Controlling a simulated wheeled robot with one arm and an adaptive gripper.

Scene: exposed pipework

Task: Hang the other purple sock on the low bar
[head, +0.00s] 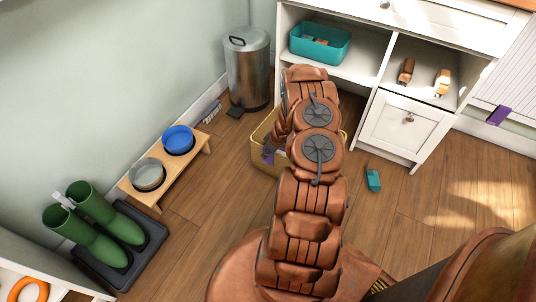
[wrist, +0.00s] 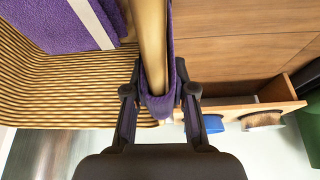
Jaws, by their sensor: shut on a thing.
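One purple sock (head: 499,115) hangs on the low bar below the white slatted panel at the right in the head view. In the wrist view my gripper (wrist: 160,108) is shut on another purple sock (wrist: 157,106), which lies over the rim of the yellow basket (wrist: 153,45). The rim runs between the fingers, in front of part of the sock. In the head view my arm hides the gripper and much of the basket (head: 258,148). Purple cloth shows at the basket's left side.
Purple cloth with a pale stripe (wrist: 60,25) lies in the basket. A teal object (head: 373,180) is on the floor right of it. A white cabinet (head: 400,125) stands behind. A bowl stand (head: 158,193), boots (head: 105,222) and a metal bin (head: 247,70) are left. Floor at right is clear.

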